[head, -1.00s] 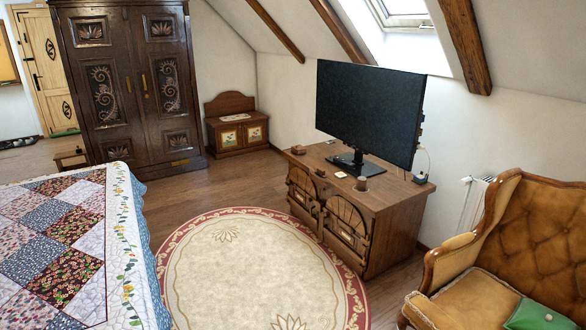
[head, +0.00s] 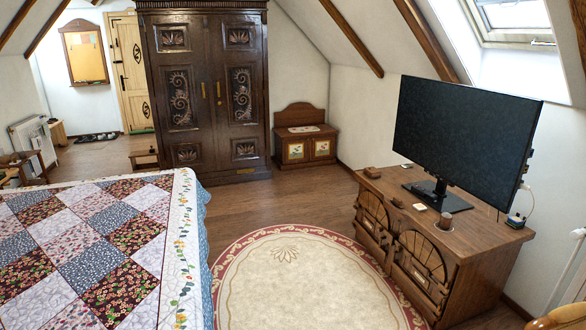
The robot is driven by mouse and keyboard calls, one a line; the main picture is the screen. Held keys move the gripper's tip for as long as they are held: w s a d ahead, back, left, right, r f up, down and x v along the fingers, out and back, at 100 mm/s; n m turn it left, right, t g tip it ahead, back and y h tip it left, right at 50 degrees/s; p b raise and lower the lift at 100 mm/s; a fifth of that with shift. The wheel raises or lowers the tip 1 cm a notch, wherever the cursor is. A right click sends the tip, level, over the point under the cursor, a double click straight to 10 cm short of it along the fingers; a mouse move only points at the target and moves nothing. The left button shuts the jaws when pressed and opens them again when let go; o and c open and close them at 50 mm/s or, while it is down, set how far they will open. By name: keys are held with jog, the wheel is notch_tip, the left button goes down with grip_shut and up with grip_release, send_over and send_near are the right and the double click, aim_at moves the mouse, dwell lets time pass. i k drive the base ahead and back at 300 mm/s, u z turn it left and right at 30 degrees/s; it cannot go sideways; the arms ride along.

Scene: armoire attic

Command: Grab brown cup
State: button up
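A small brown cup (head: 446,220) stands on the top of the wooden TV cabinet (head: 478,242), near its front edge and in front of the TV's foot. It is small in the head view, and its wood-like colour is close to that of the cabinet top. My gripper is not in view.
A large TV (head: 465,140) stands on the cabinet behind the cup. A small white item (head: 421,207) and brown items lie nearby. A round rug (head: 300,285) covers open floor between the quilted bed (head: 90,250) and the cabinet. A wardrobe (head: 210,95) stands at the back.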

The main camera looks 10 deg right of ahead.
aim_at(446, 219)
jog(key=z, duration=0.05)
jog(key=i, duration=3.4)
jog(key=z, duration=0.85)
